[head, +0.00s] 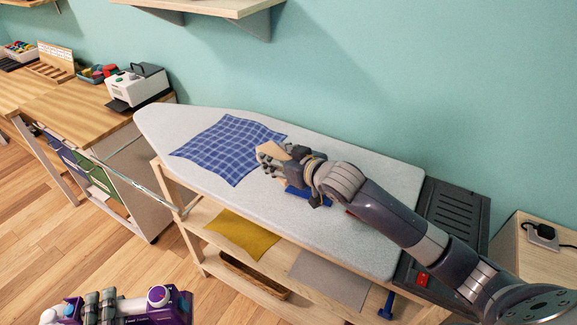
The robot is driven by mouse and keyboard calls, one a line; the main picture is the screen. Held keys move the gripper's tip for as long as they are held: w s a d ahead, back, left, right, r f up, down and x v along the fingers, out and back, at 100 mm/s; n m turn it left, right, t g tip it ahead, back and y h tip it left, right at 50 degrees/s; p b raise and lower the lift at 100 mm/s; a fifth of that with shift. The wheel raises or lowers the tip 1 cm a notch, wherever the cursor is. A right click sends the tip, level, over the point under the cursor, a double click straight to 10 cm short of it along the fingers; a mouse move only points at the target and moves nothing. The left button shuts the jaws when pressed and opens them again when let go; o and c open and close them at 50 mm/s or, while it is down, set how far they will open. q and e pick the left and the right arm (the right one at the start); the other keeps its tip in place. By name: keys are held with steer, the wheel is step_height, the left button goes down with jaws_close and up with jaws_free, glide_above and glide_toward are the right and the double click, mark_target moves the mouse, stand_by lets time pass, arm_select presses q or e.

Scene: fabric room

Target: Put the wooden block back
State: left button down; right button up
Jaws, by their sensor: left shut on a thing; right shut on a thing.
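The pale wooden block (268,151) is at the fingers of my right gripper (281,165), above the ironing board (375,185) at the right edge of a blue checked cloth (228,147). My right gripper is shut on it and partly hides it; whether the block touches the cloth cannot be told. My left gripper (99,307) is at the bottom left, over the floor in the picture, shut on a purple and white thing (172,304) with a round pale knob. The bottom edge of the picture cuts it off.
A yellow cloth (243,234) and a grey cloth (330,278) lie on the shelf below. A blue thing (298,191) is partly hidden under my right gripper. A dark ribbed rest (458,215) is at the board's right end. A white machine (137,87) stands on the left table.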

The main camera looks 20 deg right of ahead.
mark_target(273, 149)
steer(key=w, duration=0.5)
steer(key=shift+a+f, duration=0.1)
steer(key=shift+a, duration=0.3)
steer(key=shift+f+p, duration=0.5)
steer(key=shift+f, duration=1.3)
steer(key=shift+f, duration=0.4)
steer(key=shift+f, duration=0.2)
steer(key=o, duration=1.3)
